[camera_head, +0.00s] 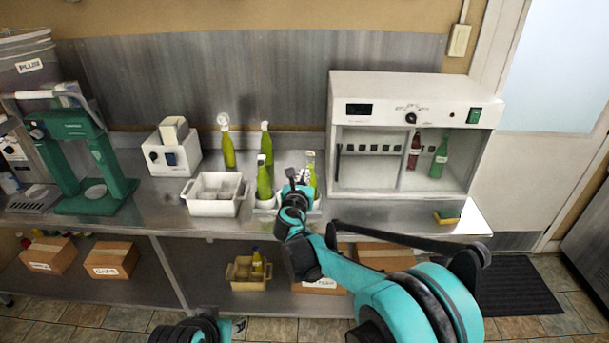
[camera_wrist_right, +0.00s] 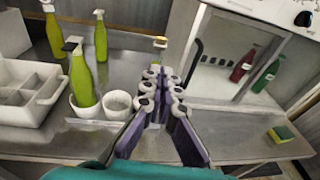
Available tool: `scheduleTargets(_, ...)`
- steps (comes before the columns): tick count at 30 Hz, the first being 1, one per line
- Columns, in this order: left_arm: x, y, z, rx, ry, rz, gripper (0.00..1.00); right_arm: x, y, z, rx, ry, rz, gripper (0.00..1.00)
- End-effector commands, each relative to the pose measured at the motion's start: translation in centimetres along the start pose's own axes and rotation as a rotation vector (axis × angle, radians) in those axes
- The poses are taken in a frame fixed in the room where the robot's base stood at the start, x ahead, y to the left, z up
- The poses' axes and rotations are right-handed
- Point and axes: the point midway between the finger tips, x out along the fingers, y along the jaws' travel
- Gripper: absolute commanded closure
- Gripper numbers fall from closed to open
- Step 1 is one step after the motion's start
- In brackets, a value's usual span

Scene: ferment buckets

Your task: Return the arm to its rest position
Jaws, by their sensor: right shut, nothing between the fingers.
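My right arm (camera_head: 385,290) reaches out over the front of the steel bench (camera_head: 400,213). Its gripper (camera_head: 300,178) is near the row of white cups. In the right wrist view, the gripper (camera_wrist_right: 163,88) has its fingers shut with nothing between them. A green bottle (camera_wrist_right: 82,80) stands upright in a white cup (camera_wrist_right: 85,109) to its left, apart from the fingers. An empty-looking white cup (camera_wrist_right: 117,105) is beside it. Another green bottle (camera_head: 311,172) stands just behind the gripper, partly hidden. My left gripper is not visible.
Two more green bottles (camera_head: 228,150) (camera_head: 267,150) stand farther back. A white divided bin (camera_head: 214,207) is left of the cups. A white cabinet (camera_head: 410,95) holding a red bottle (camera_head: 414,152) and a green one stands at right. A sponge (camera_head: 447,216) lies near the bench edge.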

Motion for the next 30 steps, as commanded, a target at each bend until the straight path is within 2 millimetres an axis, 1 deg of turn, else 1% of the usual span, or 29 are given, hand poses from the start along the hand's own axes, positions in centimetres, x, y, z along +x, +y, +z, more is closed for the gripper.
scheduleTargets(4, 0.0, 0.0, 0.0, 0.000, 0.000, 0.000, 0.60, 0.0, -0.1, 0.0, 0.002, 0.001, -0.001, 1.00)
scheduleTargets(6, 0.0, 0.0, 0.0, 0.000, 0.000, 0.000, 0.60, -0.2, -0.6, 0.1, 0.031, 0.008, -0.008, 1.00)
scheduleTargets(8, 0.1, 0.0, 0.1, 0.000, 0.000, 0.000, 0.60, -0.7, -1.9, 0.4, 0.096, 0.024, -0.024, 1.00)
scheduleTargets(11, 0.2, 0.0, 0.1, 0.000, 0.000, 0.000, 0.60, -2.5, -5.6, 0.9, 0.307, 0.071, -0.077, 1.00)
scheduleTargets(12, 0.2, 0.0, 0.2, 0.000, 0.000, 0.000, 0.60, -3.6, -7.6, 0.9, 0.423, 0.095, -0.109, 1.00)
scheduleTargets(14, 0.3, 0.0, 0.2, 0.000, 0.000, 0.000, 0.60, -5.7, -10.6, 0.8, 0.618, 0.130, -0.164, 1.00)
scheduleTargets(15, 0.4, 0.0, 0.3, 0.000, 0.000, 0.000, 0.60, -7.2, -12.5, 0.5, 0.753, 0.152, -0.205, 1.00)
scheduleTargets(17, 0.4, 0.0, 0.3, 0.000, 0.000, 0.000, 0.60, -9.7, -15.2, -0.1, 0.956, 0.180, -0.270, 1.00)
scheduleTargets(18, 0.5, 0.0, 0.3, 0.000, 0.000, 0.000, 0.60, -11.4, -16.8, -0.7, 1.091, 0.195, -0.317, 1.00)
scheduleTargets(20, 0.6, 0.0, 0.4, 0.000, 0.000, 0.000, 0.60, -14.1, -19.0, -1.8, 1.291, 0.213, -0.389, 1.00)
scheduleTargets(21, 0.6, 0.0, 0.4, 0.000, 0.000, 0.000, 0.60, -16.0, -20.2, -2.6, 1.422, 0.222, -0.440, 1.00)
scheduleTargets(23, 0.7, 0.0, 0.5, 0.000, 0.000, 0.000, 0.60, -18.8, -21.9, -4.0, 1.619, 0.230, -0.521, 1.00)
scheduleTargets(24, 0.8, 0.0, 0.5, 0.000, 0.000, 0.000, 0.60, -20.8, -22.8, -5.0, 1.751, 0.232, -0.577, 1.00)
scheduleTargets(25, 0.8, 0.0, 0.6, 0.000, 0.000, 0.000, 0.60, -22.2, -23.3, -5.9, 1.847, 0.233, -0.621, 1.00)
scheduleTargets(26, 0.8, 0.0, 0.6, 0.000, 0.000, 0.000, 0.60, -23.7, -23.8, -6.8, 1.945, 0.231, -0.665, 1.00)
scheduleTargets(27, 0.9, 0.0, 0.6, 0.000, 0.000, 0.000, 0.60, -25.6, -24.4, -8.0, 2.070, 0.228, -0.728, 1.00)
scheduleTargets(30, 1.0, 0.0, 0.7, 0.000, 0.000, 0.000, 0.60, -29.9, -25.0, -10.9, 2.358, 0.209, -0.880, 1.00)
